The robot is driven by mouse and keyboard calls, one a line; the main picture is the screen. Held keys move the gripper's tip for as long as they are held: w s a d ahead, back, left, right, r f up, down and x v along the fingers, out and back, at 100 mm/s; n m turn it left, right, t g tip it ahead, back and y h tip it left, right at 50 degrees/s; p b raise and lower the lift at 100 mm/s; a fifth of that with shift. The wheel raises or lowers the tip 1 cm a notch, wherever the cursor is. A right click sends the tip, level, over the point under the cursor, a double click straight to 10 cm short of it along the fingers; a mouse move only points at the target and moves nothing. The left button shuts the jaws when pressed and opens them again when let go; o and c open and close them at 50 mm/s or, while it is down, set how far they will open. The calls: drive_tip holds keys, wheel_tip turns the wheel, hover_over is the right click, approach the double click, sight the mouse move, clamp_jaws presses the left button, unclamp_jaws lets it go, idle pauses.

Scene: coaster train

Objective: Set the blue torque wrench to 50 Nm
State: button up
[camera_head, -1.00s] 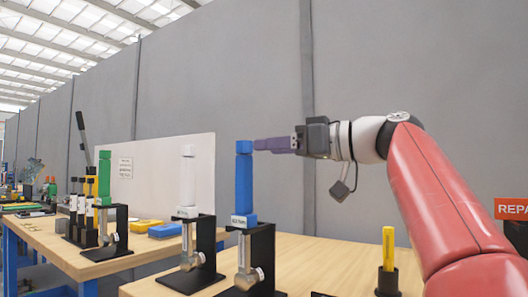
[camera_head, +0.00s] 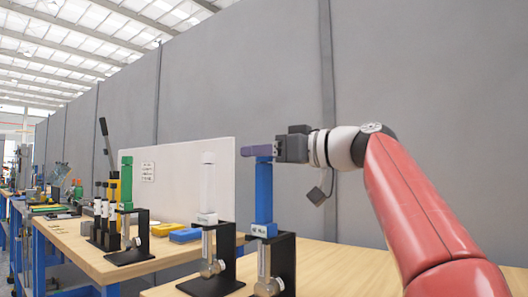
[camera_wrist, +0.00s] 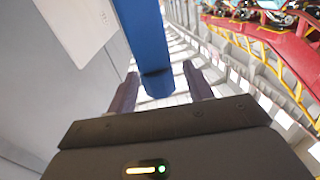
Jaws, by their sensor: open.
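The blue torque wrench (camera_head: 264,195) stands upright in a black holder (camera_head: 284,262) on the wooden bench, with its metal head low down. A small white scale label (camera_head: 263,230) sits at the bottom of its blue handle; its figures are too small to read surely. My gripper (camera_head: 257,150) is at the top of this wrench, its purple fingers covering the end knob. In the wrist view the blue knob (camera_wrist: 157,85) lies between my open fingers, with a gap visible on both sides. The handle (camera_wrist: 142,30) runs on beyond it.
A white wrench (camera_head: 208,190) and a green wrench (camera_head: 127,182) stand in similar holders to the left. Yellow (camera_head: 166,229) and blue (camera_head: 186,235) cases lie behind on the bench. A grey wall (camera_head: 420,120) stands behind my arm.

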drive_tip(key=c, duration=1)
drive_tip(key=shift+t, duration=0.3)
drive_tip(key=shift+s+m+t+h+b, duration=0.1)
drive_tip(key=shift+m+t+h+b, duration=0.6)
drive_tip(key=shift+m+t+h, duration=0.25)
drive_tip(key=shift+a+m+t+h, duration=0.1)
drive_tip(key=shift+m+t+h, duration=0.75)
drive_tip(key=shift+t, duration=0.1)
drive_tip(key=m+t+h+p, duration=0.1)
drive_tip(key=m+t+h, duration=0.1)
drive_tip(key=h, duration=0.1)
drive_tip(key=shift+r+m, duration=0.15)
drive_tip(key=shift+m, duration=0.15)
drive_tip(key=shift+m+t+h+p, duration=0.5)
drive_tip(key=shift+h+p, duration=0.15)
drive_tip(key=shift+h, duration=0.35)
drive_tip(key=shift+m+h+p, duration=0.3)
drive_tip(key=shift+m+h, duration=0.1)
drive_tip(key=shift+h, duration=0.1)
drive_tip(key=o, duration=1)
